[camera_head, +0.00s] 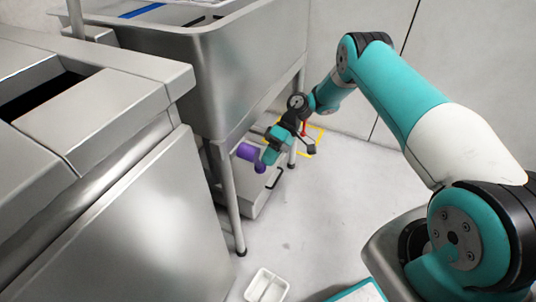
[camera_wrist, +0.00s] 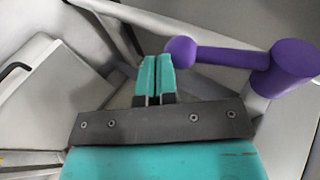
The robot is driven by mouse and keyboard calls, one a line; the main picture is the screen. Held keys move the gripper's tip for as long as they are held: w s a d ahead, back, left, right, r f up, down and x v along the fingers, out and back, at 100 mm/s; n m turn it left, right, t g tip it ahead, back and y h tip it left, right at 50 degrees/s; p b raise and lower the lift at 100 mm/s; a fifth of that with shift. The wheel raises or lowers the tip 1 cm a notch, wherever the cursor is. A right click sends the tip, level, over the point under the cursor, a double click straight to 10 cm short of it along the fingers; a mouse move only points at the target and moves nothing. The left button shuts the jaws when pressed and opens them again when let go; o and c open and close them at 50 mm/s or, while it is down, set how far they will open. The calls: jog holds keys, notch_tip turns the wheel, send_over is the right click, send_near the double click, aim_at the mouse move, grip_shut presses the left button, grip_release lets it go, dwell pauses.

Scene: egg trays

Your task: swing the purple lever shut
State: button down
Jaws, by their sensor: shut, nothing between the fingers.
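The purple lever (camera_wrist: 225,57) has a round knob at one end and a thick cylinder at the other. In the wrist view it lies across the upper right, its knob just right of my gripper's fingertips. My gripper (camera_wrist: 156,62) is shut and empty, its teal fingers together. I cannot tell whether the fingers touch the knob. In the head view the lever (camera_head: 250,154) shows under the metal sink, close to my gripper (camera_head: 265,158), which hides part of it.
The metal sink (camera_head: 215,60) stands on legs (camera_head: 228,190) above the lever. A grey box (camera_head: 262,197) with a black handle sits on the floor below. A white tray (camera_head: 265,288) lies in front. A steel counter (camera_head: 120,105) fills the left. The floor at centre right is clear.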

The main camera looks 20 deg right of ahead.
aim_at(265, 168)
jog(key=x, duration=0.3)
jog(key=shift+s+r, duration=0.1)
jog(key=shift+s, duration=0.25)
jog(key=shift+s+a+f, duration=0.35)
jog(key=shift+s+a, duration=0.15)
jog(key=shift+a, duration=0.05)
